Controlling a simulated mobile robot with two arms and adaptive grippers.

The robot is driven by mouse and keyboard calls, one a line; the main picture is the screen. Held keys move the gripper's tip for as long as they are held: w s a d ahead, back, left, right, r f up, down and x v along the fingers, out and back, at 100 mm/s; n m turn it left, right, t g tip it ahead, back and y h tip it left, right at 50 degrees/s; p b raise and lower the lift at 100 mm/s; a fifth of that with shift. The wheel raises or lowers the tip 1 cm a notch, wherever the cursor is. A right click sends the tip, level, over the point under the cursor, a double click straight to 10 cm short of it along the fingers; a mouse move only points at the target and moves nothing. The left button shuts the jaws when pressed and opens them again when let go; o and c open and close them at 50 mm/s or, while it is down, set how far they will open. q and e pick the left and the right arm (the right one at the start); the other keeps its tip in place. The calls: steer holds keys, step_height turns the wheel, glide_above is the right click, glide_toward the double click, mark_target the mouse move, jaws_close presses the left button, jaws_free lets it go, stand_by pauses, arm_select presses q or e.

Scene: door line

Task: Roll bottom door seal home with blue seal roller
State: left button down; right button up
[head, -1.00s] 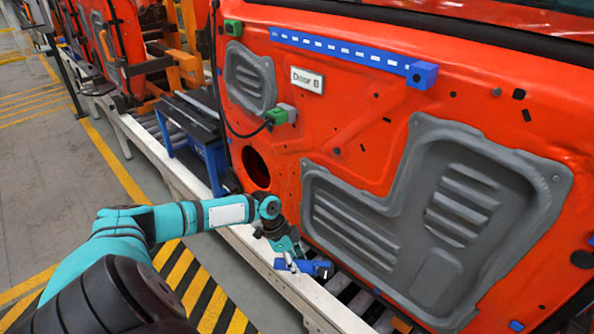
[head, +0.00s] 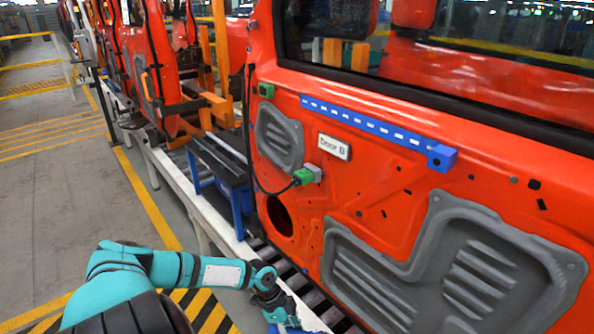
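The red door marked Door B (head: 385,180) stands upright along the line, with its grey inner panel (head: 470,275) facing me. Its bottom edge and the bottom seal are cut off or cannot be made out. My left gripper (head: 283,318) is low beside the door's lower left corner, at the bottom edge of the head view. It is shut on the blue seal roller (head: 286,329), of which only a small blue part shows. Whether the roller touches the seal cannot be seen. My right gripper is not in view.
A blue strip (head: 365,124) runs along the door's upper part. A green connector (head: 304,176) with a black cable hangs on its left side. A blue stand (head: 222,180) and the roller conveyor (head: 310,298) lie left of and below the door. The floor at left is clear.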

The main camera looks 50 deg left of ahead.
arm_select(q)
steer(key=s, duration=0.6)
steer(key=shift+s+p, duration=0.3)
steer(key=shift+p, duration=0.15)
stand_by(0.6)
